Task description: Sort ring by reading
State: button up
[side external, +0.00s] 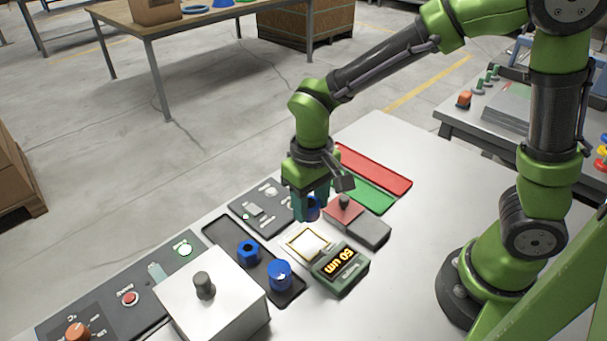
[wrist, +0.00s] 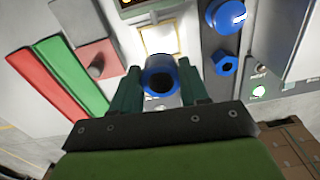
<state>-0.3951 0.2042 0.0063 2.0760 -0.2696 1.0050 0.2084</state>
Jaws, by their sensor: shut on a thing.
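My gripper (side external: 312,207) is shut on a blue ring (side external: 313,212) and holds it above the table, beside the white pad. In the wrist view the ring (wrist: 160,80) sits between the two green fingers (wrist: 160,90), its dark hole facing the camera. The gauge (side external: 340,267) reads "50 um" in yellow digits. The white pad with a yellow border (side external: 306,242) lies in front of it and looks empty. The red tray (side external: 375,168) and the green tray (side external: 370,193) lie side by side behind my gripper. A dark tray (side external: 290,297) holds two other blue parts.
A blue hexagonal part (side external: 248,252) and a blue round part (side external: 280,274) stand in the dark tray. A white box with a knob (side external: 212,295) and a control panel (side external: 120,300) fill the near left.

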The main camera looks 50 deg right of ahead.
jog(key=w+d+m, duration=0.2)
jog(key=d+m, duration=0.2)
jog(key=d, duration=1)
jog(key=n, duration=0.2)
send_near(393, 183)
jog(key=shift+f, duration=2.55)
jog(key=shift+f, duration=0.5)
jog(key=o, duration=1.2)
jog(key=shift+o, duration=0.2)
